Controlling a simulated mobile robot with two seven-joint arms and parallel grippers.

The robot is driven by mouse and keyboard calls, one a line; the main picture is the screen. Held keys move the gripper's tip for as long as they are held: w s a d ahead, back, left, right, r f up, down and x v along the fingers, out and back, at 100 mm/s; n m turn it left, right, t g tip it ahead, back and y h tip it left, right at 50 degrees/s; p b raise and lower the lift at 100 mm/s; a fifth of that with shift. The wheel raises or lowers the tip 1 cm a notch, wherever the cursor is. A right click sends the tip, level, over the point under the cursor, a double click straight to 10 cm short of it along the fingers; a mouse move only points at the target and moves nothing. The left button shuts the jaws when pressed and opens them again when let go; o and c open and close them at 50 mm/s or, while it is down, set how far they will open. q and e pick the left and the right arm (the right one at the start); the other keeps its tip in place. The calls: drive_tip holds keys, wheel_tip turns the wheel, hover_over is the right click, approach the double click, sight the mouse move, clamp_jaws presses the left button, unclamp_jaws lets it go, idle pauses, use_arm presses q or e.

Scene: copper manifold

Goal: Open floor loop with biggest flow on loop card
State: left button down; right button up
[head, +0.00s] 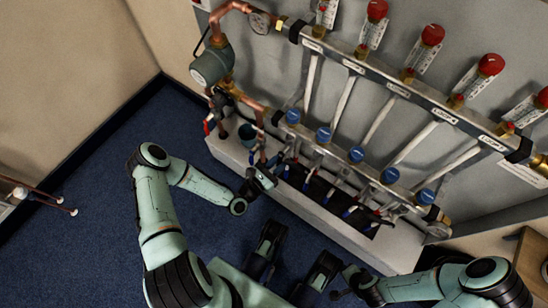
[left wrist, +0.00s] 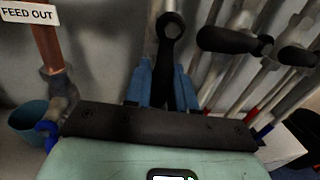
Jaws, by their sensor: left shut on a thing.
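The copper-piped manifold stands on a pale plinth. Its upper bar (head: 395,88) carries red-capped flow meters (head: 376,10) with white scales too small to read. Its lower bar (head: 340,148) carries blue caps (head: 324,134). My left gripper (head: 262,176) is at the left end of the lower bar, in front of the pipes. In the left wrist view its blue fingers (left wrist: 165,85) are shut on a black lever handle (left wrist: 170,45). More black levers (left wrist: 232,40) show to its right. My right arm is at the bottom right; its gripper's jaws cannot be made out. I cannot identify the loop card.
A pump (head: 212,64) and copper pipes crowd the left end. A blue-green bucket (head: 248,132) stands near my left gripper; it also shows in the left wrist view (left wrist: 30,120). A wooden table (head: 532,262) is at right. Blue carpet (head: 80,230) lies clear on the left.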

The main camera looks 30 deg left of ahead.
drive_tip(key=shift+a, duration=0.2)
idle(0.3)
use_arm(q)
drive_tip(key=c, duration=1.1)
unclamp_jaws()
drive_tip(key=shift+o, duration=0.2)
drive_tip(key=p+v, duration=0.2)
drive_tip(key=v, duration=1.1)
drive_tip(key=shift+s, duration=0.2)
use_arm(e)
drive_tip(key=shift+t, duration=0.7)
drive_tip(key=w+r, duration=0.3)
drive_tip(key=shift+w+a+r, duration=0.15)
drive_tip(key=shift+w+a, duration=0.15)
drive_tip(key=shift+w, duration=0.05)
